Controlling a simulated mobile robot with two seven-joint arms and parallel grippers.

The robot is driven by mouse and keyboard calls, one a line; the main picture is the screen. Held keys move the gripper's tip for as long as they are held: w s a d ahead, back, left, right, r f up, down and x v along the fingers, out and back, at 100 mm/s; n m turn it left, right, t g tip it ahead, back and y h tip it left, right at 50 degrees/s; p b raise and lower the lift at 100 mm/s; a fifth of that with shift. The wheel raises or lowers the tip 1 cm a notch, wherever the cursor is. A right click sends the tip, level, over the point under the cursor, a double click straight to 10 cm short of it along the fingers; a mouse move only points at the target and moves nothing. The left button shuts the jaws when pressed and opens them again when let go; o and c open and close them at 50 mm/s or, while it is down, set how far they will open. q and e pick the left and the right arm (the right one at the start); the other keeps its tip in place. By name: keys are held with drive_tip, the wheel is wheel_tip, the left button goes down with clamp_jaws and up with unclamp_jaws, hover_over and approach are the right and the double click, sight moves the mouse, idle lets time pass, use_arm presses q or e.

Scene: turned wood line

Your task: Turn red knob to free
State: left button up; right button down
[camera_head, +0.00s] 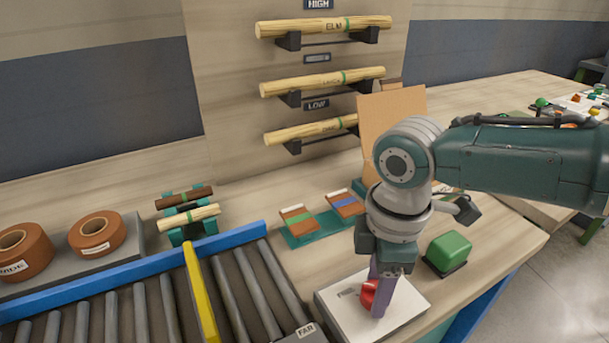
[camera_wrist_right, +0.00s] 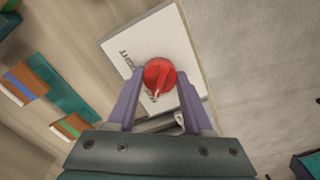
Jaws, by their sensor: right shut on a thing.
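The red knob (camera_head: 367,299) sits on a pale, flat panel (camera_head: 408,312) near the table's front edge. In the wrist view the knob (camera_wrist_right: 159,72) is round with a raised grip and a pale pointer line, which slants toward the lower left. Dark lettering beside it on the panel (camera_wrist_right: 120,40) is partly covered, and I cannot read it fully. My right gripper (camera_head: 379,297) comes down from above with its purple fingers on either side of the knob, shut on it. My left gripper is not in view.
A green block (camera_head: 449,250) on a dark base stands just right of the panel. A roller conveyor (camera_head: 150,305) with a yellow bar lies to the left. A teal tray (camera_head: 313,232) holds small coloured pieces behind the panel. A cardboard piece (camera_head: 393,108) stands behind my arm.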

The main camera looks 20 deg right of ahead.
drive_tip(key=shift+c, duration=1.5)
unclamp_jaws()
wheel_tip(320, 180, up, 9)
drive_tip(key=shift+r+p, duration=0.1)
drive_tip(key=shift+p, duration=0.9)
drive_tip(key=shift+r, duration=0.4)
